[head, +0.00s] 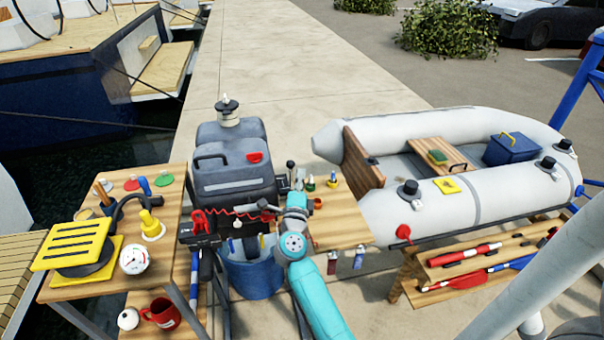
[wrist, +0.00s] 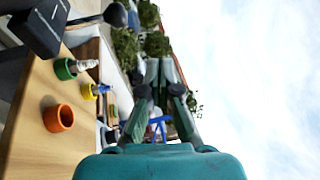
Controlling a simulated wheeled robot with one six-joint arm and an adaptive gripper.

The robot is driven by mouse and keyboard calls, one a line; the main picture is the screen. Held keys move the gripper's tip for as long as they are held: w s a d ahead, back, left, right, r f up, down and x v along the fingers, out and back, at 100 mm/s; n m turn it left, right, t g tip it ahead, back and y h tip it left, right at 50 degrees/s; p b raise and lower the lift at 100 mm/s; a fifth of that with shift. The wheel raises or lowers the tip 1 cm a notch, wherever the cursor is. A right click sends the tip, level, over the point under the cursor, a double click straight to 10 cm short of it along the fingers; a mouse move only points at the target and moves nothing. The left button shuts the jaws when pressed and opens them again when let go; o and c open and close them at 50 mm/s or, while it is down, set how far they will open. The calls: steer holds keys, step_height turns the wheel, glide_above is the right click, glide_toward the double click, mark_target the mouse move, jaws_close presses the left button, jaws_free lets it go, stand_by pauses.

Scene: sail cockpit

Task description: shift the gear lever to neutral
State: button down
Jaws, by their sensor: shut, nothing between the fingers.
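The gear lever (head: 291,168) is a thin upright stick with a dark knob. It rises from a small dark control box (head: 283,185) at the left end of the wooden bench, beside the grey outboard motor. In the wrist view, which is turned on its side, the lever's dark knob (wrist: 115,15) shows at the top and the control box (wrist: 38,26) at the upper left. My gripper (wrist: 160,66) is shut and empty, apart from the lever. In the head view my teal arm hides most of the gripper. The lever's exact position is too small to tell.
Green, yellow and orange cups (wrist: 58,118) stand on the bench (head: 340,222) close to the lever. The outboard motor (head: 235,175) stands left of it, with a blue bucket (head: 252,278) below. A grey inflatable boat (head: 480,195) lies to the right. A left table (head: 178,210) holds several parts.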

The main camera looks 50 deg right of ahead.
steer(key=s+a+r, duration=0.1)
steer(key=s+a, duration=0.2)
steer(key=a, duration=0.2)
steer(key=shift+s+r, duration=0.15)
steer(key=shift+s, duration=0.15)
stand_by(0.4)
steer(key=s+a+f+n+t+y, duration=0.1)
steer(key=s+a+f+n+y, duration=0.1)
steer(key=s+a+n+y, duration=0.3)
steer(key=s+a+f+n+t+y, duration=0.1)
steer(key=s+a+f+n+y, duration=0.2)
steer(key=s+a+n, duration=1.1)
steer(key=s+a+f+n+t+y, duration=0.1)
steer(key=s+a+n+y, duration=0.7)
steer(key=s, duration=1.2)
steer(key=a+f+n, duration=0.1)
steer(key=n, duration=0.1)
steer(key=shift+s+a+f+n+y, duration=0.15)
steer(key=shift+f+n+y, duration=0.1)
steer(key=shift+n+y, duration=0.15)
